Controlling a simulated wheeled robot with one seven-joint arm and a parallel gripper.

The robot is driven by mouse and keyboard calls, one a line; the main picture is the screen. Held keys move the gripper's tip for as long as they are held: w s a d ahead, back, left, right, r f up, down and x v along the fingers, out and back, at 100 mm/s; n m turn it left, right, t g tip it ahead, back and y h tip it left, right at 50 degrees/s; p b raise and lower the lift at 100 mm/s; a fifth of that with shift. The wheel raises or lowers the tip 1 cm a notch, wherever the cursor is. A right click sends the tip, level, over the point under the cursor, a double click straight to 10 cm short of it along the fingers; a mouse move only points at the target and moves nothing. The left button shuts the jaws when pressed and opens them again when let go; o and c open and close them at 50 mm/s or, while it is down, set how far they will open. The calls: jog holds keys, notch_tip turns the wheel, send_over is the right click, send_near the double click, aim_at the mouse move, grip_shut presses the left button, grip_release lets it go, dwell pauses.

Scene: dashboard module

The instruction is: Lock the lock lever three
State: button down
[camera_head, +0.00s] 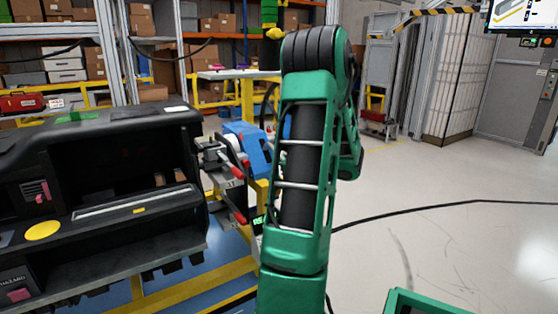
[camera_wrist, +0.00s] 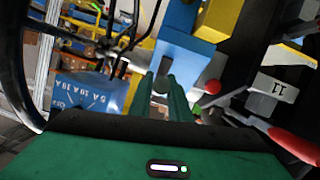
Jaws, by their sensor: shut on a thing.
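In the wrist view my gripper (camera_wrist: 164,82) has its two green fingers close together, with the tips against the lower side of a blue block (camera_wrist: 183,50). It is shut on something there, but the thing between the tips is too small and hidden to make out. A red ball end (camera_wrist: 213,87) and a red-handled lever (camera_wrist: 290,143) are to the right of the fingers, apart from them. In the head view red lever handles (camera_head: 234,208) stick out by the right end of the black dashboard (camera_head: 85,150). My arm hides the gripper there. I cannot tell which lever is number three.
A blue fixture (camera_head: 246,137) stands beside the dashboard's right end on a yellow frame (camera_head: 190,285). A grey part marked 11 (camera_wrist: 276,88) is to the right in the wrist view. A black cable (camera_head: 440,207) lies on the open floor at right. Shelves stand behind.

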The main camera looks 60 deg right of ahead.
jog(key=shift+a+f, duration=0.2)
jog(key=shift+f, duration=0.15)
jog(key=c, duration=1.6)
grip_release()
jog(key=shift+c, duration=0.2)
jog(key=shift+r, duration=0.1)
jog(key=shift+s+r, duration=0.1)
jog(key=shift+s, duration=0.05)
jog(key=v, duration=1)
jog(key=shift+a, duration=0.2)
